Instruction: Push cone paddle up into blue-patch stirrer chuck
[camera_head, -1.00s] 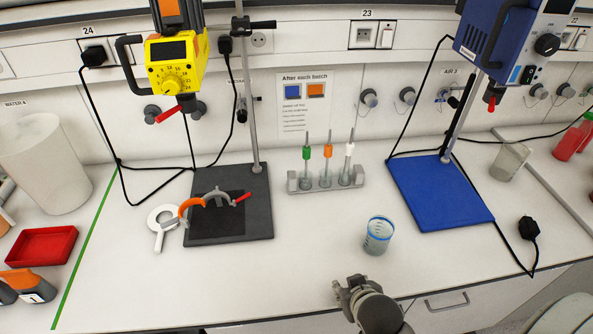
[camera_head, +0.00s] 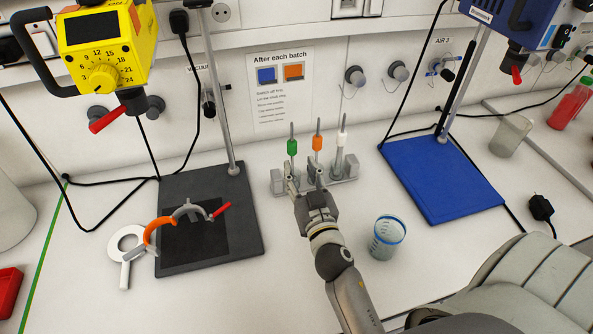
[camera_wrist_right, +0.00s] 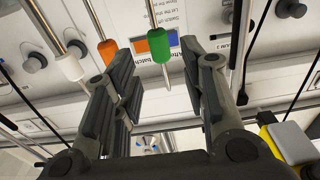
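Three paddles stand upright in a grey rack (camera_head: 277,183), with green (camera_head: 292,147), orange (camera_head: 317,143) and white (camera_head: 342,139) collars. Their lower ends are hidden, so I cannot tell which is the cone paddle. My right gripper (camera_head: 302,172) is open at the rack. In the right wrist view the green collar (camera_wrist_right: 162,44) shows between its spread fingers, apart from both. The orange collar (camera_wrist_right: 107,51) is left of it. A yellow stirrer (camera_head: 105,45) has a chuck with a red lever (camera_head: 107,119); a blue stirrer (camera_head: 545,20) hangs at right. My left gripper is not in view.
A beaker (camera_head: 387,238) stands right of my right arm. A blue base plate (camera_head: 440,185) and an upright rod (camera_head: 220,95) flank the rack. Cables lie near the wall.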

